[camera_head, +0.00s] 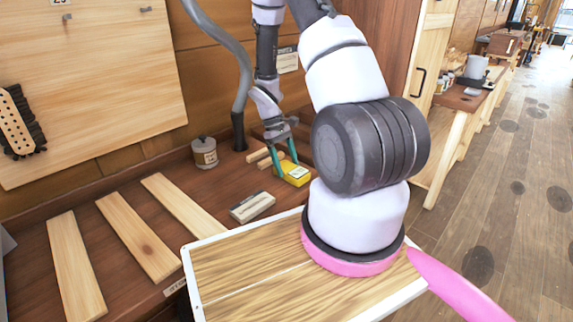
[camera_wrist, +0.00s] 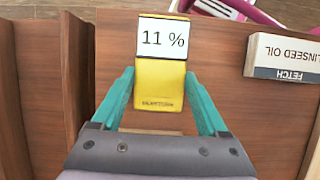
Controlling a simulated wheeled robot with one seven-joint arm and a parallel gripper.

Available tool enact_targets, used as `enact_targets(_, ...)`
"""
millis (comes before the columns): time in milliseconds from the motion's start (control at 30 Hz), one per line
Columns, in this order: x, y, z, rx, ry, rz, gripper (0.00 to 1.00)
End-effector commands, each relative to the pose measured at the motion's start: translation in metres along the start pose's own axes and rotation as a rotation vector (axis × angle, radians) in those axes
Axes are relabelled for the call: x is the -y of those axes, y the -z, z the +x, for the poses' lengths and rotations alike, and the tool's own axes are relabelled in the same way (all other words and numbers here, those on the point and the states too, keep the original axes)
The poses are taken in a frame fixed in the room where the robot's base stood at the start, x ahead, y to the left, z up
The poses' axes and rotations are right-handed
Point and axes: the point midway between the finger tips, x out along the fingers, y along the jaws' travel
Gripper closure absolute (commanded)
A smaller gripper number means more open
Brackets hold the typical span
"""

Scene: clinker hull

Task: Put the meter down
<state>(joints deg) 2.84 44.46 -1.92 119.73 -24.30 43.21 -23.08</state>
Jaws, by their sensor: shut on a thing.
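The meter is a yellow block with a white display reading "11 %". In the wrist view the meter (camera_wrist: 160,83) lies between the teal fingers of my gripper (camera_wrist: 160,100), which is shut on it. In the head view the meter (camera_head: 294,173) is at the tips of my gripper (camera_head: 284,158), at or just above the brown bench top (camera_head: 232,206). I cannot tell whether it touches the bench. Its lower side is hidden.
A box labelled linseed oil (camera_wrist: 283,58) lies close by; it also shows in the head view (camera_head: 252,206). A tin (camera_head: 204,153) stands behind to the left. Pale planks (camera_head: 137,236) lie at the left. Bare bench shows around the meter.

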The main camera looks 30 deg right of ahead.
Motion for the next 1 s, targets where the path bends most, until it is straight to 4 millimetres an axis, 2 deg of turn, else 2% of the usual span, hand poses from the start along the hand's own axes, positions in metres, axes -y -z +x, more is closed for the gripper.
enact_targets(133, 0.000, 0.001, 0.003, 0.001, 0.000, 0.000, 0.89)
enact_targets(167, 0.000, 0.001, 0.003, 0.001, 0.000, 0.000, 0.16)
enact_targets(200, 0.000, 0.001, 0.002, 0.000, 0.000, 0.000, 0.00)
enact_targets(467, 0.000, 0.000, 0.001, 0.000, 0.000, 0.000, 0.00)
enact_targets(567, 0.000, 0.000, -0.006, -0.001, -0.001, 0.000, 0.00)
enact_targets(667, -0.001, 0.001, -0.022, -0.004, -0.002, 0.000, 0.00)
enact_targets(1000, 0.000, 0.001, -0.093, -0.004, -0.001, 0.000, 0.00)
